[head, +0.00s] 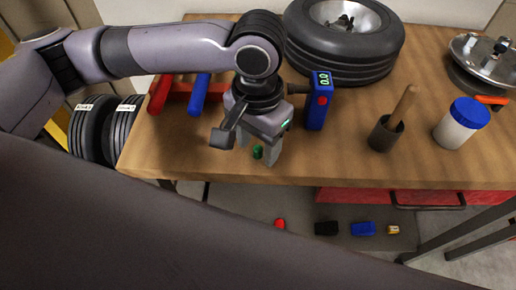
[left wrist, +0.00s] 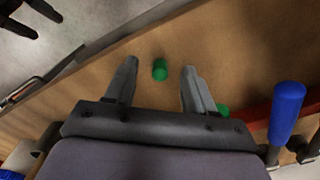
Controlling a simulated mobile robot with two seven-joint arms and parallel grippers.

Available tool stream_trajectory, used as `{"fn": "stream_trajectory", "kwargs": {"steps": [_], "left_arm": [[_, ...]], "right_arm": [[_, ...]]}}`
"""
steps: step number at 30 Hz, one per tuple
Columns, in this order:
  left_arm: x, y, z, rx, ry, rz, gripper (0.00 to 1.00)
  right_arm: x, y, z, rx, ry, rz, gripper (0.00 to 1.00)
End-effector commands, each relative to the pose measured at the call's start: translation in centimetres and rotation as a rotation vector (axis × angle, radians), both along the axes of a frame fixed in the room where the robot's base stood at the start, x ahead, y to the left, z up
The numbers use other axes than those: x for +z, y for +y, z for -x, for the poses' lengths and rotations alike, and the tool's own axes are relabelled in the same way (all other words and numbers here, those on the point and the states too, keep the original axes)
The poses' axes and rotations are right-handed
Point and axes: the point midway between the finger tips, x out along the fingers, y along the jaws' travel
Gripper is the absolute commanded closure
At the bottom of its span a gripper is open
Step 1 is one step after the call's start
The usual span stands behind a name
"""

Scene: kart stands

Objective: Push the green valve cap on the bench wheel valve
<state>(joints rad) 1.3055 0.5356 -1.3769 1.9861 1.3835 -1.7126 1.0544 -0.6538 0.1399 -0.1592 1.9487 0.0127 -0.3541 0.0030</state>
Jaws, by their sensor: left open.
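A small green valve cap (head: 257,152) lies on the wooden bench near its front edge; it also shows in the left wrist view (left wrist: 160,70). My left gripper (head: 256,147) is open and points down at the bench, with this cap seen between its fingers and no visible grip on it. A second green piece (left wrist: 222,109) shows beside the right finger in the left wrist view, partly hidden. The bench wheel (head: 345,72) lies flat at the back of the bench; I cannot make out its valve.
A blue gauge (head: 319,101) stands right of my left gripper. Red and blue handled tools (head: 198,95) lie left of it. A wooden-handled brush pot (head: 386,134) and a blue-lidded jar (head: 462,124) stand to the right. Several small items, including a red one (head: 280,223), lie below the bench.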

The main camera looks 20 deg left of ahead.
Motion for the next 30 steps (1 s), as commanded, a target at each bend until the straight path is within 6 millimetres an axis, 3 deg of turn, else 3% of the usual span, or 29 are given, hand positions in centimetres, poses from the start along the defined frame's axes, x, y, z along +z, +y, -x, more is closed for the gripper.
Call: {"fn": "stream_trajectory", "kwargs": {"steps": [6, 8, 11, 12, 30], "left_arm": [[-0.08, 0.01, -0.01, 0.000, 0.000, 0.000, 0.46], [-0.07, 0.01, -0.01, 0.000, 0.000, 0.000, 0.62], [-0.07, 0.01, -0.01, 0.000, 0.000, 0.000, 0.95], [-0.06, 0.01, -0.01, 0.000, 0.000, 0.000, 1.00], [0.71, -0.02, -0.03, -0.001, -0.001, 0.000, 1.00]], "right_arm": [[0.09, 0.02, -0.15, 0.001, -0.003, 0.000, 0.01], [0.10, 0.02, -0.18, 0.001, -0.004, 0.000, 0.01], [0.12, 0.02, -0.20, 0.001, -0.004, 0.000, 0.01], [0.12, 0.02, -0.20, 0.001, -0.005, 0.000, 0.01], [0.30, 0.02, -0.24, 0.001, -0.006, 0.000, 0.01]]}}
